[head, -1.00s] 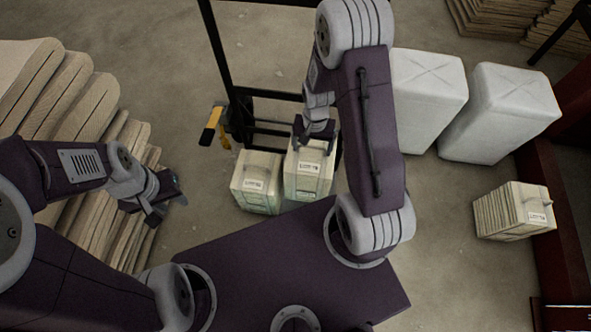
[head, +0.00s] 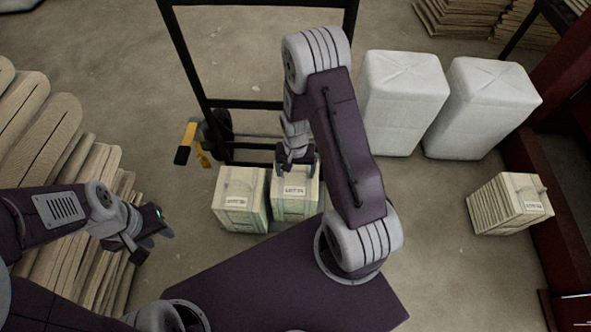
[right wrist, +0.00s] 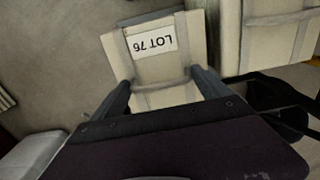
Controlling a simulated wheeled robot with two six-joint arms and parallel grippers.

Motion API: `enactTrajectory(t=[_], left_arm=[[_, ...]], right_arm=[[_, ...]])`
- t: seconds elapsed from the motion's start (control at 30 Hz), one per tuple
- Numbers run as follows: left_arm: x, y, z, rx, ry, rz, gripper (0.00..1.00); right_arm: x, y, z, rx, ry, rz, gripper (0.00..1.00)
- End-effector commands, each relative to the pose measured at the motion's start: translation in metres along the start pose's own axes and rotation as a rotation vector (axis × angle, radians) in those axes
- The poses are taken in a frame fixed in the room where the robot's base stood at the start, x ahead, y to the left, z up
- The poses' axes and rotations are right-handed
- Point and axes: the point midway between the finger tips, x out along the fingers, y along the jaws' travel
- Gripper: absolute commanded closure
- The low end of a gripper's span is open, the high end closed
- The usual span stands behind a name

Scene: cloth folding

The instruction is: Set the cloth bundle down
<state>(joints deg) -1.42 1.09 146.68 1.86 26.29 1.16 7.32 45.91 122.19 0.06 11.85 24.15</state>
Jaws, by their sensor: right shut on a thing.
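A pale strapped cloth bundle (head: 294,202) with a white label is beneath my right gripper (head: 297,165). The right wrist view shows the same bundle (right wrist: 148,45), labelled LOT 76, with the fingers (right wrist: 160,92) shut around its strap at the top. It is upright, beside a similar bundle (head: 240,203) to its left, their tops about level. Its underside is hidden, so I cannot tell whether it touches what is below. My left gripper (head: 155,246) is empty, its fingers apart, near the stacked cloth at the left.
A black hand-truck frame (head: 262,30) with a yellow part (head: 189,134) stands behind the bundles. Two white wrapped bales (head: 402,100) stand at the back right. Another strapped bundle (head: 510,205) is at the far right. Folded cloth stacks (head: 75,160) fill the left. Floor at right-centre is clear.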

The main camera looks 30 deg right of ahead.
Motion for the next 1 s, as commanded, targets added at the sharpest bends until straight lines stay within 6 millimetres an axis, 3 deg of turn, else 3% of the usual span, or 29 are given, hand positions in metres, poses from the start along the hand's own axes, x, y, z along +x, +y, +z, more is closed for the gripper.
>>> enactTrajectory(t=[0.07,0.33,0.7,0.83,1.0], left_arm=[[0.0,0.0,0.0,0.0,0.0,0.0,0.64],[-0.003,0.0,0.0,0.0,0.0,0.0,0.64],[-0.068,0.001,-0.007,0.0,0.0,0.0,0.64],[-0.079,0.002,-0.008,0.0,0.0,0.0,0.64],[-0.082,0.002,-0.009,0.0,0.0,0.0,0.64]], right_arm=[[0.0,0.0,0.0,0.0,0.0,0.0,0.0],[-0.004,0.0,0.0,0.0,0.0,0.0,0.0],[-0.096,0.0,0.0,0.0,0.002,-0.001,0.0],[-0.115,0.0,0.0,0.0,0.0,0.0,0.0],[-0.122,0.0,0.0,0.0,-0.001,0.0,0.0]])
